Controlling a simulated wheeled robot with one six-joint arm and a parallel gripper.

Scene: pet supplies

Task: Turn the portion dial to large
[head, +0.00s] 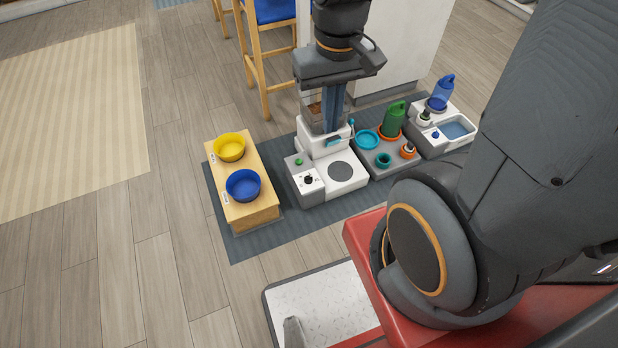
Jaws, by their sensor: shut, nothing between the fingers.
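The feeder (345,188) stands on a dark mat, with a clear hopper (311,112) at its back and a round grey plate in its base. The black portion dial (308,179) sits on a white panel at the feeder's front left. Its markings and pointer are too small to read. A green button (298,162) is behind the dial. My gripper (331,128) points down with its fingers shut and empty. In the picture it overlaps the hopper and upper body, up and to the right of the dial. I cannot tell whether it touches the feeder.
A wooden stand (256,212) with a yellow bowl (229,147) and a blue bowl (243,185) is left of the feeder. A grey tray (388,167) with a green bottle (393,119) and teal dishes is right. A water unit (440,148) stands beyond. A chair is behind.

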